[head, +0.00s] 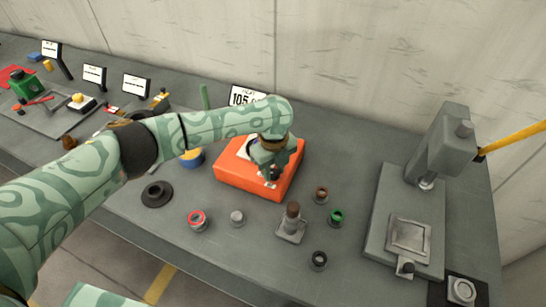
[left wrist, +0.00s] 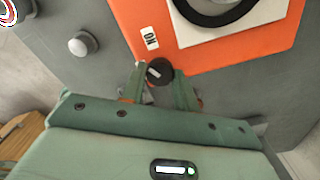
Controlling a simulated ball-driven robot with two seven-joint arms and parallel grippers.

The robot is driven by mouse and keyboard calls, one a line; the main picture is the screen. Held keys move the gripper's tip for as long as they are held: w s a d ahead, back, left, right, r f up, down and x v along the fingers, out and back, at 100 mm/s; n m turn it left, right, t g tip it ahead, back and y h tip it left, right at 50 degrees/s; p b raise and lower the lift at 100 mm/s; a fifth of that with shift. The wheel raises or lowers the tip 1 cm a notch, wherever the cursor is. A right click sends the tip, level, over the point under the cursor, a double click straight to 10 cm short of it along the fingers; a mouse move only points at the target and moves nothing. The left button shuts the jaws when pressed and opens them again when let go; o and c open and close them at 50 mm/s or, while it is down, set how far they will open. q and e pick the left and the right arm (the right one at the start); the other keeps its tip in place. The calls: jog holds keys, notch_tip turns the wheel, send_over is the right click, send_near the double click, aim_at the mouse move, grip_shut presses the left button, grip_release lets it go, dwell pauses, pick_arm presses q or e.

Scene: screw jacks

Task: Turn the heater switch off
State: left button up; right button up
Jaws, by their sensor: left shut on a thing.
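The heater is an orange box (head: 245,180) on the grey bench, partly covered by my left arm in the head view. Its orange top also shows in the left wrist view (left wrist: 199,55), with a small ON label (left wrist: 149,41). The heater switch is a round black knob (left wrist: 159,70) with a pale mark, near the box's edge. My left gripper (head: 272,172) is over the box's front right part. In the left wrist view its fingers (left wrist: 158,84) are on either side of the knob, shut on it. My right gripper is out of view.
A display (head: 243,96) reading 105 stands behind the heater. Several small round parts, such as a red-ringed one (head: 198,220) and a green one (head: 336,217), lie in front. A grey press (head: 440,150) with a yellow lever (head: 514,137) stands at right.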

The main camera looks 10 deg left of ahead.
pick_arm(q)
jog(key=n+p, duration=0.2)
jog(key=p, duration=0.1)
jog(key=n+p, duration=0.3)
jog(key=shift+r+n, duration=0.2)
jog(key=shift+n, duration=0.1)
jog(key=n+p, duration=0.2)
jog(key=n, duration=0.1)
jog(key=shift+f, duration=0.1)
jog(key=shift+n+p, duration=0.5)
jog(key=shift+n, duration=0.8)
jog(key=shift+f+n, duration=0.1)
jog(key=shift+n, duration=0.2)
jog(key=o, duration=1)
